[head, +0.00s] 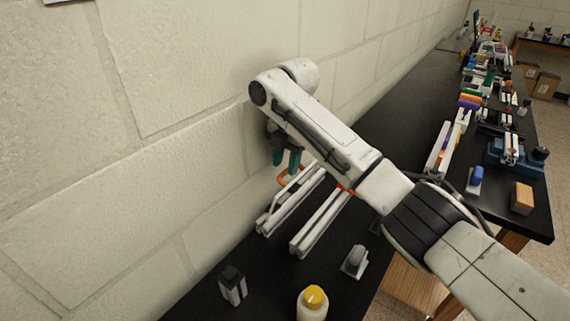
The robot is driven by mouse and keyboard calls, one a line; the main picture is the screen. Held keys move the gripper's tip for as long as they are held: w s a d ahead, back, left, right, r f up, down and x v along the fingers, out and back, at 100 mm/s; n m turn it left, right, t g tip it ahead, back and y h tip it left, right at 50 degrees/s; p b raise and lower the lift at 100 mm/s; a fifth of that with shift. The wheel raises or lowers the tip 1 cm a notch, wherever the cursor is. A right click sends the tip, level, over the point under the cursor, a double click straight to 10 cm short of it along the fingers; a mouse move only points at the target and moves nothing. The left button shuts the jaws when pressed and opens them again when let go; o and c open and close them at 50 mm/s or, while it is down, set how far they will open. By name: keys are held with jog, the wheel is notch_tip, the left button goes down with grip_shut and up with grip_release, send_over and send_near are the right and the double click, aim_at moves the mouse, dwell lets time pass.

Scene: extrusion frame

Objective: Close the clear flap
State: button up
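My gripper (287,161) hangs fingers down beside the wall, with two dark teal fingertips. A narrow gap seems to show between them, but the view is too small to tell how far they are apart. Just below the fingertips is an orange curved piece (287,181), like a handle, at the far left part of a pale extrusion frame (318,228). I cannot tell whether the fingers touch it. The frame's light rails lie on the black bench. I cannot make out the clear flap; my arm covers part of the frame.
On the black bench (215,304) in front stand a dark grey block (233,285), a yellow-capped bottle (313,303) and a grey piece (355,262). The wall (150,150) is close on the left. The bench's right side holds many items, including an orange-brown block (522,198).

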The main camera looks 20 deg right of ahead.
jog(key=shift+f, duration=0.85)
grip_shut()
